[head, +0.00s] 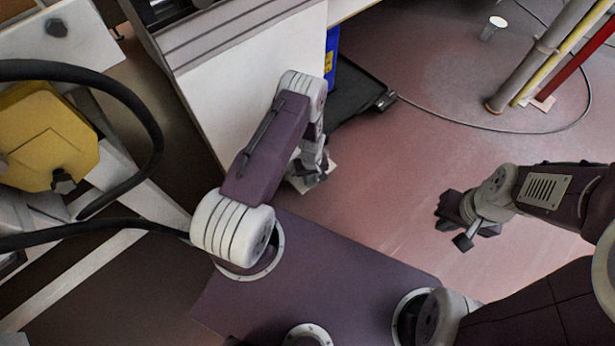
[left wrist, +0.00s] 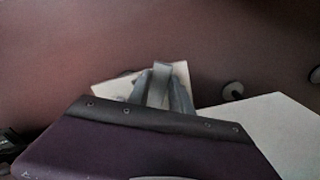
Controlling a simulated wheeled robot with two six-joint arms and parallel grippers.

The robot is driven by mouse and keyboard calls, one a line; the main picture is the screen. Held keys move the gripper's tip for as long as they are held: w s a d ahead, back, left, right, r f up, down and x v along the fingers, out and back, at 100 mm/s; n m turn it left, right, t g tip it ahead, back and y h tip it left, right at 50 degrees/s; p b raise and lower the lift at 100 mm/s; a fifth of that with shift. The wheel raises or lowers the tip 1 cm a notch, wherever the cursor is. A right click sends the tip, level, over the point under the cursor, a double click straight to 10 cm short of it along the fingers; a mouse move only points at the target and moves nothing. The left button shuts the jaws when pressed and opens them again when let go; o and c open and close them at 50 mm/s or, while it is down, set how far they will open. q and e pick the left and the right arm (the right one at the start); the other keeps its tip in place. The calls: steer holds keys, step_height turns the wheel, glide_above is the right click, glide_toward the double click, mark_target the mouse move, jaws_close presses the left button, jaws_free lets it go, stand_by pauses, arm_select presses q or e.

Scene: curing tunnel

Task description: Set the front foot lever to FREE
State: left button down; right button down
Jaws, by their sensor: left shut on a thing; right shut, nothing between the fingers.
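My left gripper (head: 312,178) is low by the floor beside the white cabinet, above a small pale plate (head: 326,172). In the left wrist view its two blue-grey fingers (left wrist: 161,92) are closed around a light grey upright bar (left wrist: 161,76), which looks like the foot lever. The pale plate (left wrist: 108,90) lies behind the fingers. In the head view the lever is hidden by my gripper, and no FREE mark can be read. My right gripper (head: 448,225) is shut and empty, over open floor at the right.
The white cabinet (head: 245,85) stands left of my left gripper. A black flat tray (head: 355,88) and a blue item (head: 331,62) are beyond it. A yellow box (head: 45,135) with black hoses is at left. Posts (head: 545,55) and a thin floor cable are at upper right.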

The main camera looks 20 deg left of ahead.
arm_select(q)
steer(key=n, duration=0.1)
steer(key=w+d+n, duration=0.1)
steer(key=n, duration=0.1)
steer(key=shift+w+d+n, duration=0.1)
steer(key=shift+w+n, duration=0.1)
steer(key=shift+n, duration=0.45)
steer(key=shift+w+d+n, duration=0.1)
steer(key=shift+w+n, duration=0.05)
steer(key=shift+n, duration=0.5)
steer(key=c, duration=1.2)
jaws_free()
steer(key=shift+o, duration=0.2)
step_height(320, 180, up, 9)
steer(key=p, duration=0.6)
steer(key=shift+w, duration=0.1)
